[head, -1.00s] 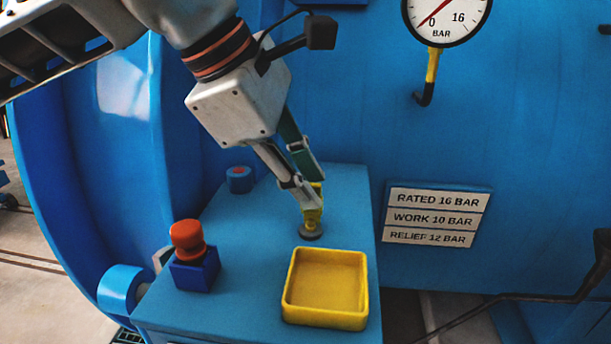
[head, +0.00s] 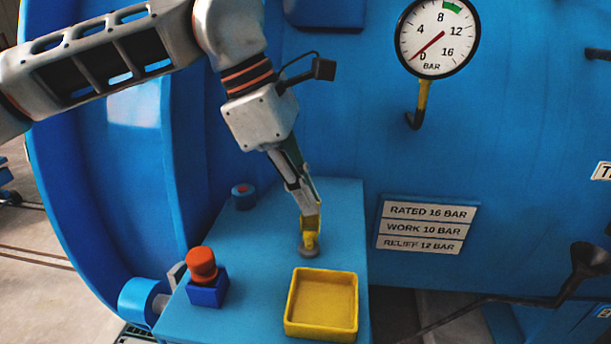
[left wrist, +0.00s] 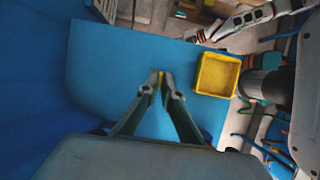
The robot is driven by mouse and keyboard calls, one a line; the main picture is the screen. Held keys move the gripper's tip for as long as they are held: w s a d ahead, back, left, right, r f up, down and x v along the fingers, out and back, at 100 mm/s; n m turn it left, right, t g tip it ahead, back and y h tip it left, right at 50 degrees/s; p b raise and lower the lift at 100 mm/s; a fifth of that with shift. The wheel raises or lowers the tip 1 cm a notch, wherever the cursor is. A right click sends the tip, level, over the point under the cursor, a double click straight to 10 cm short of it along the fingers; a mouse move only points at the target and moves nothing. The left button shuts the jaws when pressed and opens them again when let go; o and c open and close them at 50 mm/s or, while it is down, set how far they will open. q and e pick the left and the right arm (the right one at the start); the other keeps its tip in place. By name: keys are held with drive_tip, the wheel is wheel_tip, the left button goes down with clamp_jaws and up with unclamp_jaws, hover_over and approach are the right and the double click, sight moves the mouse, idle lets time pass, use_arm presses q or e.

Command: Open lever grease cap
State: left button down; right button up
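A small yellow lever (head: 311,226) stands on a round grey base (head: 308,250) on top of a blue stand. My left gripper (head: 308,203) comes down on it from the upper left. Its fingers are closed around the lever's upper part and hide it there. In the left wrist view the fingertips (left wrist: 160,80) meet on the yellow lever (left wrist: 160,76). The lever looks roughly upright, and its base is hidden in that view.
On the blue stand (head: 250,280) are an open, empty yellow tray (head: 289,315), a red button on a blue block (head: 202,267) and a small blue knob (head: 243,196). A pressure gauge (head: 438,38) and a rating plate (head: 422,227) are behind. A dark rod (head: 490,299) crosses the lower right.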

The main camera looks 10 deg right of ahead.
use_arm(q)
drive_tip(key=shift+w+d+g+p, duration=0.2)
drive_tip(key=shift+w+g+p, duration=0.1)
drive_tip(key=shift+w+g, duration=0.4)
drive_tip(key=shift+w+f+n+g, duration=0.1)
drive_tip(key=shift+n+g, duration=0.2)
drive_tip(key=shift+g, duration=0.2)
drive_tip(key=shift+w+g+y, duration=0.15)
drive_tip(key=shift+g+y, duration=0.15)
use_arm(e)
drive_tip(key=shift+s+d+f+g+h, duration=0.3)
drive_tip(key=shift+s+d+f+g, duration=0.1)
drive_tip(key=shift+s+d+f, duration=0.35)
drive_tip(key=shift+f, duration=0.1)
use_arm(q)
drive_tip(key=c, duration=2.2)
unclamp_jaws()
drive_tip(key=shift+c, duration=0.2)
use_arm(e)
drive_tip(key=shift+d, duration=0.3)
drive_tip(key=shift+d, duration=0.1)
drive_tip(key=shift+f, duration=0.15)
